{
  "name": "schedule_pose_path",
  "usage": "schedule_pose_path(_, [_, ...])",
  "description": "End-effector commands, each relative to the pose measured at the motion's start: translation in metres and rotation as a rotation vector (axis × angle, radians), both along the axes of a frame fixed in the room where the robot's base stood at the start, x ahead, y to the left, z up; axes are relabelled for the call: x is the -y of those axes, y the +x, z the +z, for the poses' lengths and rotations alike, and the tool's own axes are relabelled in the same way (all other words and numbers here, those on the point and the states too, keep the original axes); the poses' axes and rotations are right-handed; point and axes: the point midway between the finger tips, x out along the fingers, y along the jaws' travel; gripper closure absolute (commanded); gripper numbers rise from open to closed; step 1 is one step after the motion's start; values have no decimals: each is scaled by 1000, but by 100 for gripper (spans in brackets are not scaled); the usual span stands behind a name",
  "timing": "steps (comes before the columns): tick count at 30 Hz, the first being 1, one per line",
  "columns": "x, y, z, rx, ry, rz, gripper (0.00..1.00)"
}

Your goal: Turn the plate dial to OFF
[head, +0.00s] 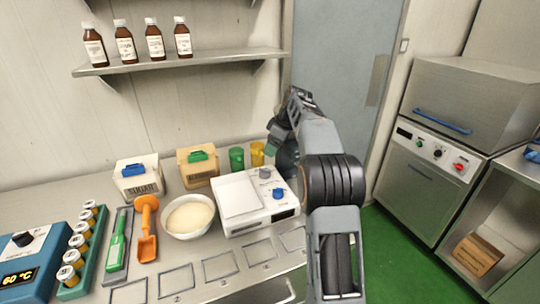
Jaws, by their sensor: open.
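A white plate unit (240,196) with a flat square top stands on the steel counter. On its right side are a grey knob (265,173) and a blue knob (279,193). I cannot read which way either knob points, and no OFF mark is legible. My gripper (284,162) is at the end of my arm, just behind and above the unit's right side, apart from the blue knob as far as I can tell. It holds nothing that I can see, and its fingertips are hard to make out.
A bowl of white contents (188,216), an orange scoop (147,240) and a blue heater reading 60 °C (28,262) stand to the left. A sugar box (138,183), a tan box (197,170), a green cup (236,158) and a yellow cup (257,154) stand behind.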

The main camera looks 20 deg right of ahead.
Motion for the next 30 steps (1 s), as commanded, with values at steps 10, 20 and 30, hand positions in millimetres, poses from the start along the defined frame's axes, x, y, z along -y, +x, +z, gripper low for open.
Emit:
schedule_pose_path(10, [6,-6,18,-1,0,-1,29])
schedule_pose_path(20, [4,-7,19,-2,0,-6,30])
schedule_pose_path(30, [-61,-83,30,-69,-23,-258,30])
